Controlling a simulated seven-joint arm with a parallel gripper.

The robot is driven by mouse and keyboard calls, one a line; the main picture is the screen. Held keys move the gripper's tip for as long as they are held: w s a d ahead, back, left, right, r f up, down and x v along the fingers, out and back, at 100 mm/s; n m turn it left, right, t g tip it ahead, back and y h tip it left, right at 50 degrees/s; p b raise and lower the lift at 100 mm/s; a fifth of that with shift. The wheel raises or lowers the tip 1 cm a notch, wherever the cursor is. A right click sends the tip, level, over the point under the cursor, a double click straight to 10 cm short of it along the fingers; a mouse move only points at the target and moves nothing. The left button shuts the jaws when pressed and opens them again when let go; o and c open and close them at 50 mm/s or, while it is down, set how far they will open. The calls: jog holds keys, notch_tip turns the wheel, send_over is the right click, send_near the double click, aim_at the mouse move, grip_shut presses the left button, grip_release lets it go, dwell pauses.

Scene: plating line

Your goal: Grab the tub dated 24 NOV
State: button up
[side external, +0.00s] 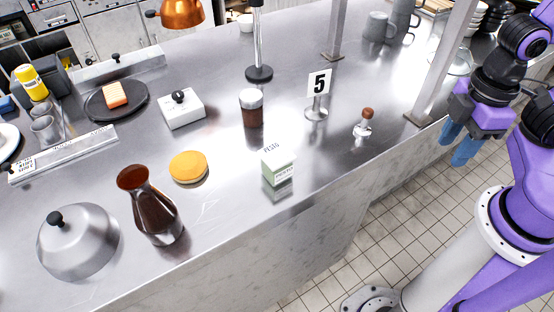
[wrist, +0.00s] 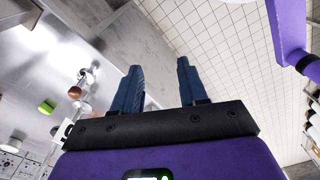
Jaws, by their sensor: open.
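A small pale green and white tub (side external: 278,168) stands upright near the counter's front edge in the side view. Its lid reads PESTO, and the small print on its front is too small to read, so I cannot confirm a 24 NOV date. No other dated tub is clear. My gripper (side external: 457,146) is at the right, beyond the counter's edge over the tiled floor, well apart from the tub. In the wrist view my gripper (wrist: 158,86) has its blue fingers spread with nothing between them. A small green thing at the left there may be the tub; I cannot tell.
A corked glass bottle (side external: 363,124), a number 5 sign (side external: 318,88) and a dark jar (side external: 252,112) stand near the tub. A brown carafe (side external: 152,205), a yellow disc (side external: 188,167) and a metal dome (side external: 78,242) are to its left.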

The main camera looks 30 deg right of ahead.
dwell(0.4)
jog(key=o, duration=1)
jog(key=shift+c, duration=0.2)
jog(key=n+t, duration=1.3)
jog(key=n, duration=1.1)
send_near(276, 161)
jog(key=s+d, duration=0.2)
jog(key=s, duration=0.3)
jog(key=x, duration=1)
jog(key=shift+w, duration=0.4)
jog(key=shift+a+x, duration=0.15)
jog(key=shift+x, duration=1.5)
jog(key=shift+a+x, duration=0.15)
jog(key=shift+x, duration=1.45)
